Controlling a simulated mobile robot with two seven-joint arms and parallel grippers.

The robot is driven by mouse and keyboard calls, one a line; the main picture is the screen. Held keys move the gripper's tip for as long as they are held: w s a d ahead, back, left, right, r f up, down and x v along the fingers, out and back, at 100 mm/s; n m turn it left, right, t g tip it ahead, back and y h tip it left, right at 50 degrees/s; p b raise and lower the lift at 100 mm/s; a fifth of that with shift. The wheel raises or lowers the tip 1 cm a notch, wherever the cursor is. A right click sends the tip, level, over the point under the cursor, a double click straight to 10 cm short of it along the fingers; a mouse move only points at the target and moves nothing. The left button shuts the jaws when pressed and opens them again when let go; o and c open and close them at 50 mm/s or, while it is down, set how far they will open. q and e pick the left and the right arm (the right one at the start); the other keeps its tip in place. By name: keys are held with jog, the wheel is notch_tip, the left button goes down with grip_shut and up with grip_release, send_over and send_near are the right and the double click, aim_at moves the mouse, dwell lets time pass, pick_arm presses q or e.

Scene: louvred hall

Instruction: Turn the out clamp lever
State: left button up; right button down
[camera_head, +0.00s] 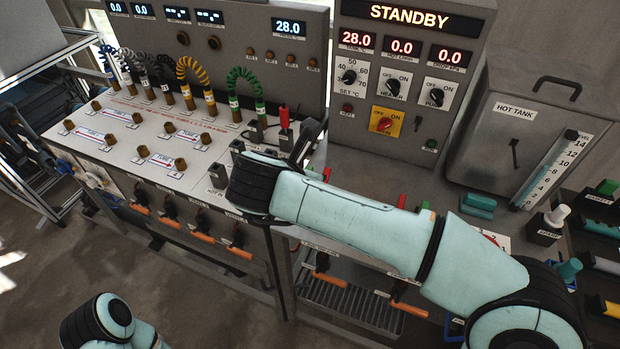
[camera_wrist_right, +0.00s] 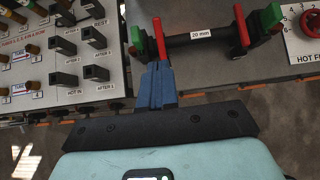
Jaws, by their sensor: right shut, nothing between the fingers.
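Two clamp levers show in the right wrist view. A red lever (camera_wrist_right: 158,38) rises beside a green block (camera_wrist_right: 134,40) at the left end of a dark tube (camera_wrist_right: 195,40) labelled "20 mm". A second red lever (camera_wrist_right: 240,26) leans beside a green block (camera_wrist_right: 270,15) at the right end. No readable label tells which is the out clamp. My right gripper (camera_wrist_right: 158,82) is shut and empty, its blue fingers just below the left lever; contact cannot be told. My left gripper is out of view.
Several dark ports (camera_wrist_right: 95,72) stand left of the left clamp. A red handwheel (camera_wrist_right: 310,22) is at the right. The control panel (camera_head: 415,70) reads STANDBY behind the bench. The hot tank (camera_head: 515,108) stands at the right. Coiled hoses (camera_head: 192,75) rise from the left board.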

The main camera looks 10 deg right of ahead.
aim_at(327, 172)
jog(key=x, duration=1.3)
jog(key=shift+w, duration=0.15)
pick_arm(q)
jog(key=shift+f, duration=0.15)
pick_arm(e)
jog(key=shift+w+d+r+p, duration=0.15)
jog(key=shift+p, duration=0.4)
jog(key=w+p, duration=0.1)
jog(key=p, duration=0.1)
jog(key=w+d+f+g+p, duration=0.1)
jog(key=shift+w+d+y+p, duration=0.2)
jog(key=shift+d+y+p, duration=0.05)
jog(key=shift+y+p, duration=0.15)
jog(key=shift+p+x, duration=0.35)
jog(key=shift+x, duration=1.65)
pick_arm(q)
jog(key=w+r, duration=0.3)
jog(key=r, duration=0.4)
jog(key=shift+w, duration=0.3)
pick_arm(e)
jog(key=shift+w+d+r, duration=0.1)
jog(key=shift+w+d, duration=0.1)
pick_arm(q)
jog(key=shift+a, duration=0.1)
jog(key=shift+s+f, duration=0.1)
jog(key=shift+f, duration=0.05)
pick_arm(e)
jog(key=shift+s+f, duration=0.15)
jog(key=shift+f, duration=0.05)
